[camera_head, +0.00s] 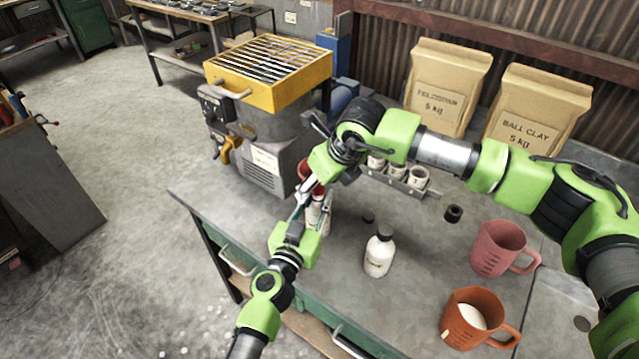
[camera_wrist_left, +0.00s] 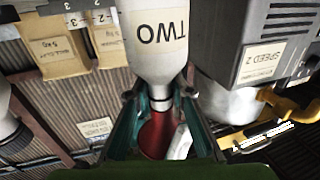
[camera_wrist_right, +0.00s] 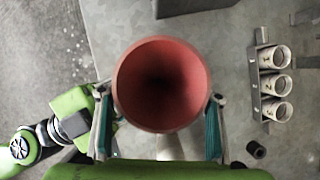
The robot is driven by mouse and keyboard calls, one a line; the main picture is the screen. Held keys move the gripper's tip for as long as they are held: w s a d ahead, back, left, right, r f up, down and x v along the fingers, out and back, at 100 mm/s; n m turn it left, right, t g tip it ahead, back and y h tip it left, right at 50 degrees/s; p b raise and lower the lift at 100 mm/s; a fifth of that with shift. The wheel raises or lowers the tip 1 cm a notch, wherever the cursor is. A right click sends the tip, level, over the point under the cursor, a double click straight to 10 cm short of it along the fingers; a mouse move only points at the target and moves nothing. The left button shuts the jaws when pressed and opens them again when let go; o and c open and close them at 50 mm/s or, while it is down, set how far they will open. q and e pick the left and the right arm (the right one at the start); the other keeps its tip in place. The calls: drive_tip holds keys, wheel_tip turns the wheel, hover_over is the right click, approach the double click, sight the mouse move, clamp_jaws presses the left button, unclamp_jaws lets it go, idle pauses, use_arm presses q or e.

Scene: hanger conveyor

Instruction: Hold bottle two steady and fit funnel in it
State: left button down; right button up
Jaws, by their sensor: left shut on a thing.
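Bottle two, a white bottle labelled TWO (camera_wrist_left: 158,35), shows upside down in the left wrist view. My left gripper (camera_wrist_left: 160,98) is shut on it near its neck. In the head view the bottle (camera_head: 318,212) stands near the table's edge, partly behind my left gripper (camera_head: 300,215). The red funnel (camera_wrist_right: 160,85) fills the middle of the right wrist view, its wide mouth facing the camera. My right gripper's fingers (camera_wrist_right: 160,105) flank it; contact is unclear. The funnel (camera_wrist_left: 155,135) lines up with the bottle's neck. How deep its spout sits is hidden.
A white bottle with a dark cap (camera_head: 379,254) stands to the right. A pink jug (camera_head: 497,250) and an orange jug (camera_head: 470,318) are farther right. A rack of cups (camera_wrist_right: 271,83) and a small black cap (camera_wrist_right: 256,149) are nearby. A yellow-topped machine (camera_head: 270,110) stands behind.

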use_arm(q)
drive_tip(key=shift+s+f, duration=0.1)
drive_tip(key=shift+f, duration=0.45)
use_arm(e)
drive_tip(key=o, duration=0.5)
drive_tip(key=shift+o, duration=0.2)
drive_tip(key=v, duration=1.2)
drive_tip(key=shift+s+r, duration=0.1)
use_arm(q)
drive_tip(key=c, duration=1.7)
unclamp_jaws()
drive_tip(key=shift+w+r, duration=0.1)
drive_tip(key=shift+w, duration=0.1)
use_arm(e)
drive_tip(key=shift+w, duration=0.2)
